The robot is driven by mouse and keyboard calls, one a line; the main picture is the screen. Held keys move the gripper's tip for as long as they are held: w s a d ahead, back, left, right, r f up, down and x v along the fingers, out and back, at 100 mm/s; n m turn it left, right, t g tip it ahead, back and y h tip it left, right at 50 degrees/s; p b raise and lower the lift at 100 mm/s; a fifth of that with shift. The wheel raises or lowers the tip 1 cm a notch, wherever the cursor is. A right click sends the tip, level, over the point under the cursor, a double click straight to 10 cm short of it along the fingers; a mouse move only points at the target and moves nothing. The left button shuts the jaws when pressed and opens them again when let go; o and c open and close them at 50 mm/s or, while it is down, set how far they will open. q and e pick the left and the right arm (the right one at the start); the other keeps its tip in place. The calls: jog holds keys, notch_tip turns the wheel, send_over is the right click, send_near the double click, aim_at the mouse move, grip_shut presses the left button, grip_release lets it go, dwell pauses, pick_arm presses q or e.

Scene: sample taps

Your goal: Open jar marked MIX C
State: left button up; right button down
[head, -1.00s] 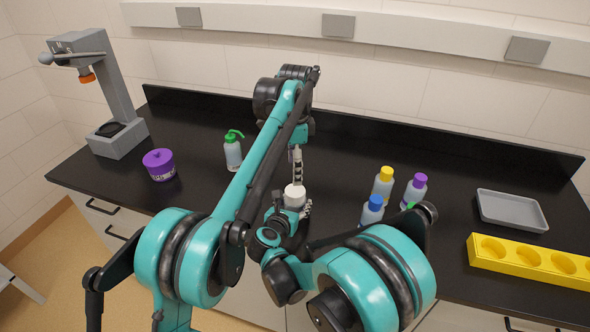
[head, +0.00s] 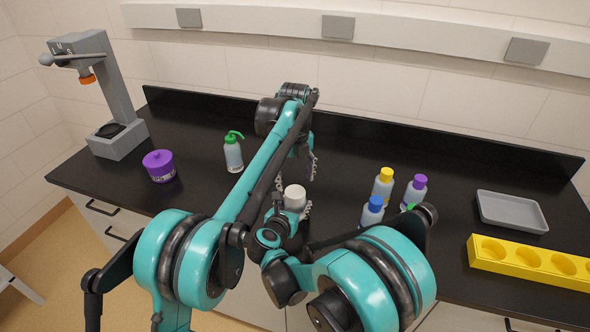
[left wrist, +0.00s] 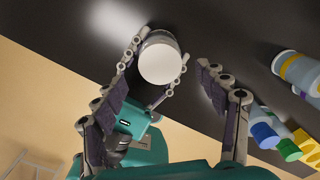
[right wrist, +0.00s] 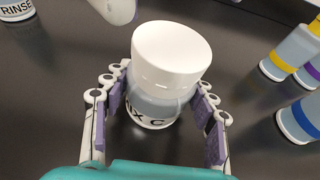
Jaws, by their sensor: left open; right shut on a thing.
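The jar marked MIX C (right wrist: 152,112) stands on the black bench. Its white lid (right wrist: 170,55) sits on top; I cannot tell how tightly. The lid also shows in the head view (head: 295,192) and from above in the left wrist view (left wrist: 160,63). My right gripper (right wrist: 158,88) is shut on the jar body, one finger on each side. My left gripper (left wrist: 162,84) is open and empty above the jar, its fingers spread wide, apart from the lid. In the head view my left gripper (head: 297,174) is partly hidden by its own arm.
Bottles with yellow (head: 386,174), purple (head: 420,181) and blue (head: 375,203) caps stand to the right. A grey tray (head: 511,213) and yellow rack (head: 480,258) lie far right.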

aim_at(295, 191)
pick_arm(q)
jog(key=shift+f, duration=2)
